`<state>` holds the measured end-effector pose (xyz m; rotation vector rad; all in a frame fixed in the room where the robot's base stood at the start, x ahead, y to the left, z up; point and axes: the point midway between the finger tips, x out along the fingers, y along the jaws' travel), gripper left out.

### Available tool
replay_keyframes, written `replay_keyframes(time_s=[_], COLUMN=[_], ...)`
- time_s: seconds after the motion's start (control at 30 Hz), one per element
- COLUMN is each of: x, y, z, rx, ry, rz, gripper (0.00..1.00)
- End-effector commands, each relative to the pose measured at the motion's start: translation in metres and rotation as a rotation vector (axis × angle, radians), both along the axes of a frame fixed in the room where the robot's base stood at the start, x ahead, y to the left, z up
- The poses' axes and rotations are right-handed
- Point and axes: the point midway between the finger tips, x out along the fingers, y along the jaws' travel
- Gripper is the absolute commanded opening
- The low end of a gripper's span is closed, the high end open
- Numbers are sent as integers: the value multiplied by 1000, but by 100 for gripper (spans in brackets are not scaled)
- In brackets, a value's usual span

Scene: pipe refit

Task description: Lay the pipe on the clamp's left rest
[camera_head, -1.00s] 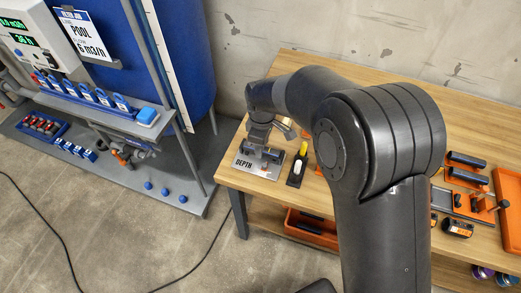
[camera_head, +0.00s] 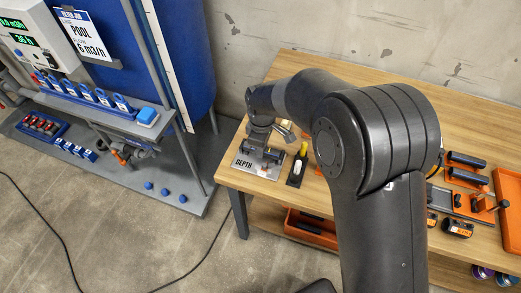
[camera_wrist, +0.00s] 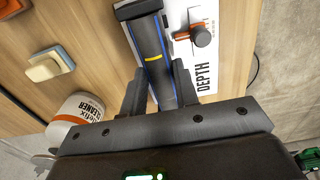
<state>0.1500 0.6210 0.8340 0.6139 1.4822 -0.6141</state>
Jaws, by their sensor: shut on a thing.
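The pipe (camera_wrist: 150,45) is dark with a blue stripe and a yellow band. In the wrist view it lies between the fingers of my gripper (camera_wrist: 160,90), which is shut on it. Its far end meets a dark grey block (camera_wrist: 137,9) beside the white DEPTH plate (camera_wrist: 205,72); I cannot tell whether it is seated in it. In the head view my gripper (camera_head: 262,141) is low over the DEPTH plate (camera_head: 243,169) at the bench's left end, and the pipe is hard to make out. An orange and dark fixture (camera_head: 474,205), possibly the clamp, stands at the right.
A white cleaner container (camera_wrist: 75,122) and a cream block (camera_wrist: 52,66) are left of my gripper. Dark cylinders (camera_head: 466,160) lie at the right. My arm hides the bench's middle.

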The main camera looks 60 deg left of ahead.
Motion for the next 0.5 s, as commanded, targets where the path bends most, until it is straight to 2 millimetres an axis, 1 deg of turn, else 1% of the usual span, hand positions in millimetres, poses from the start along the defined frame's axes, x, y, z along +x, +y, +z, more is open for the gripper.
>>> replay_keyframes(time_s=[0.27,0.5], x=[0,0], y=[0,0], z=[1,10], rx=[0,1], ry=[0,1], rz=[0,0], gripper=[8,8])
